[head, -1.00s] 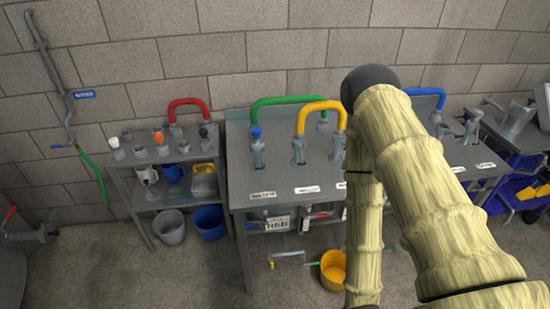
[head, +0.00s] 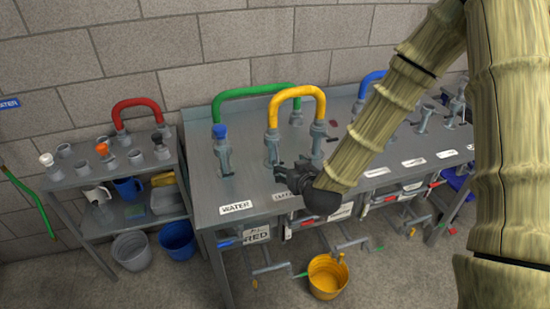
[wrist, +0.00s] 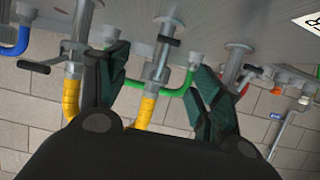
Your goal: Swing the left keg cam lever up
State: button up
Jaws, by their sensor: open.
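My gripper (head: 292,174) is over the front of the grey bench, just before the left end of the yellow pipe (head: 297,90). In the wrist view my gripper (wrist: 161,62) is open and empty, its dark fingers either side of a grey coupling (wrist: 157,62) on the yellow pipe. A dark-ended lever (wrist: 168,41) sticks out from this coupling, between the fingers. Another lever (wrist: 34,66) shows on the neighbouring coupling at the wrist view's left. I see no clear contact. Part of the near coupling is hidden by my gripper in the head view, and no label there names the left keg.
A blue-capped coupling (head: 221,145) stands left of my gripper, and a green pipe (head: 256,91) arches behind. A blue pipe (head: 370,83) is to the right. A side table (head: 120,180) with a red pipe stands left. A yellow bucket (head: 327,277) is below the bench.

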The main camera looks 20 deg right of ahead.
aim_at(278, 158)
jog(key=x, duration=0.3)
jog(key=p+x, duration=0.1)
jog(key=x, duration=0.3)
jog(key=a+x, duration=0.1)
jog(key=x, duration=0.3)
jog(key=shift+r+p, duration=0.15)
jog(key=shift+p, duration=0.15)
